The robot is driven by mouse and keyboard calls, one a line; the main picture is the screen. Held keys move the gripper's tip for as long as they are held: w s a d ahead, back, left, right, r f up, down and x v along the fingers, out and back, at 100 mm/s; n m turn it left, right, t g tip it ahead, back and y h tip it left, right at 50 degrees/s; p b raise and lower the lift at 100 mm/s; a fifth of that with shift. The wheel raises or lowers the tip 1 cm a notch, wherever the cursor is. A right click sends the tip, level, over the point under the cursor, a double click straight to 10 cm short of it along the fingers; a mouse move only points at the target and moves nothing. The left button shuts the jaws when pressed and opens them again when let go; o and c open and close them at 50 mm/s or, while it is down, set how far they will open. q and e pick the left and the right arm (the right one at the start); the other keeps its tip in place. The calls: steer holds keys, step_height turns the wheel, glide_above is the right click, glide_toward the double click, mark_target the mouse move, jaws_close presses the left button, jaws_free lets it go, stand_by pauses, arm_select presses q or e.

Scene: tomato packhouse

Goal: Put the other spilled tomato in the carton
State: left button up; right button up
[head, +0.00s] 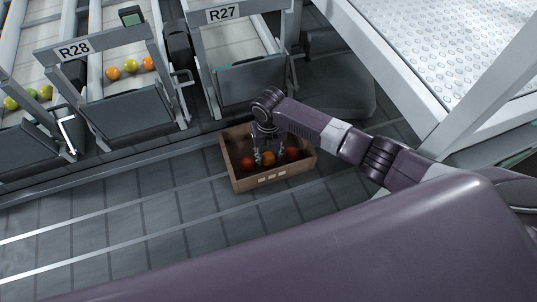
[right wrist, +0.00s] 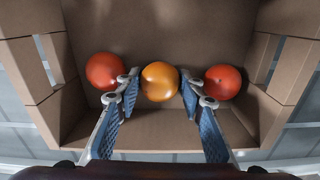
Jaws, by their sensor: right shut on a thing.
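The cardboard carton (head: 243,184) stands open on the floor below the R27 lane. My right gripper (head: 269,157) reaches down into it from above. In the right wrist view the two blue-padded fingers (right wrist: 160,88) are on either side of an orange tomato (right wrist: 159,74) and shut on it. It also shows in the head view (head: 268,159). A red tomato (right wrist: 105,71) lies to its left in the carton and another red tomato (right wrist: 222,82) to its right, both close to the fingers. My left gripper is out of view.
Lanes with signs R28 (head: 75,50) and R27 (head: 223,14) stand behind the carton. Several tomatoes, orange (head: 130,66) and yellow-green (head: 30,93), lie on the lanes at left. A white-framed table with a dimpled top (head: 440,50) is at upper right. The floor left of the carton is clear.

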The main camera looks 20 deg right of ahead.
steer(key=shift+f+b, duration=0.4)
steer(key=shift+f, duration=0.15)
stand_by(0.7)
steer(key=o, duration=0.9)
steer(key=c, duration=0.3)
steer(key=shift+r, duration=0.1)
step_height(320, 180, up, 7)
steer(key=p, duration=0.6)
steer(key=shift+p, duration=0.35)
